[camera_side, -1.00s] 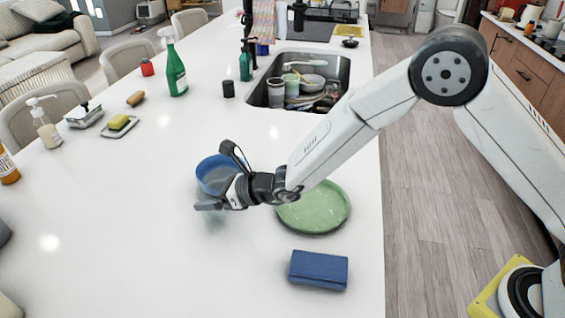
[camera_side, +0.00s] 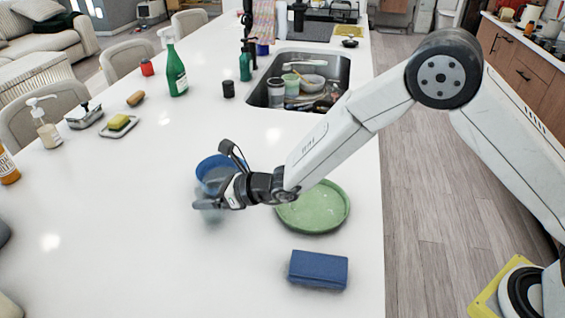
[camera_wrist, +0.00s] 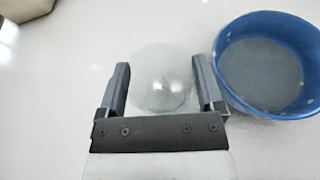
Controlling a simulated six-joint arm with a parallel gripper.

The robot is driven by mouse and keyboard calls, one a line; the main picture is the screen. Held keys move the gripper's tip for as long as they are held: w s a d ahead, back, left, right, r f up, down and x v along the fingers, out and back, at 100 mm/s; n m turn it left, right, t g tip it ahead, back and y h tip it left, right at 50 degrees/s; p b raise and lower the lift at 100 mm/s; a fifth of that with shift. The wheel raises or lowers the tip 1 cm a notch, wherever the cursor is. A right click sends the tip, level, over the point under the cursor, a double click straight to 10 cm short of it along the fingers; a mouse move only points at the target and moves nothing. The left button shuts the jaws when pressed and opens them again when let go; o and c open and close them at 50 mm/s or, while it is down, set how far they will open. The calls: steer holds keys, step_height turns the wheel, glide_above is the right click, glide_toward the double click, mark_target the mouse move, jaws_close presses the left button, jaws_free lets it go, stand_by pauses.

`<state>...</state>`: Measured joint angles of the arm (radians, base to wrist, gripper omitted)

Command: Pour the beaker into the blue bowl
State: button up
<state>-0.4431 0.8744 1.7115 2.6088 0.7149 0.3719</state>
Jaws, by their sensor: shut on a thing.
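The blue bowl (camera_side: 213,168) stands on the white counter, partly hidden behind my gripper in the side view. It also shows at the right of the wrist view (camera_wrist: 225,66). The clear glass beaker (camera_wrist: 161,78) is between my fingers in the wrist view, left of the bowl and apart from it in that picture. In the side view the beaker is faint and mostly hidden. My gripper (camera_side: 212,198) is shut on the beaker, in front of the bowl; its two fingers also show in the wrist view (camera_wrist: 160,88).
A green plate (camera_side: 318,212) lies right of my gripper under my arm. A blue block-shaped item (camera_side: 318,269) lies nearer the front. A sink (camera_side: 340,75) with dishes is behind. A green spray bottle (camera_side: 176,72) and sponge dish (camera_side: 119,126) stand back left. The counter's left middle is clear.

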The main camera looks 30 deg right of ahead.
steer(key=shift+w+d+r+m+y, duration=0.15)
steer(key=shift+w+r+m+y, duration=0.15)
steer(key=shift+w, duration=0.25)
steer(key=shift+w+d+r+m+y, duration=0.1)
steer(key=shift+w+r+m, duration=0.05)
steer(key=shift+w+m, duration=0.35)
steer(key=shift+w+d+r+m+g+y, duration=0.25)
steer(key=shift+w+d+m+g+y, duration=0.15)
steer(key=shift+w+m, duration=0.35)
steer(key=shift+w+d+r+m+g+y, duration=0.25)
steer(key=shift+w+d+m, duration=0.2)
steer(key=shift+w+m, duration=0.3)
steer(key=shift+w+d+r+m+g+y, duration=0.25)
steer(key=shift+w+d+m+y, duration=0.15)
steer(key=shift+w+m, duration=0.35)
steer(key=shift+w+d+m+g+y, duration=0.3)
steer(key=shift+w+d+m+y, duration=0.25)
steer(key=shift+w+d+m, duration=0.35)
steer(key=shift+d, duration=0.1)
steer(key=shift+r, duration=0.1)
steer(key=m+y, duration=0.1)
steer(key=m, duration=0.2)
steer(key=w+d+m+y, duration=0.1)
steer(key=m, duration=0.2)
steer(key=r+m+t+y, duration=0.1)
steer(key=m, duration=0.3)
steer(key=shift+w+d+y, duration=0.3)
steer(key=shift+w+d, duration=0.05)
steer(key=shift+d, duration=0.05)
steer(key=shift+r, duration=0.1)
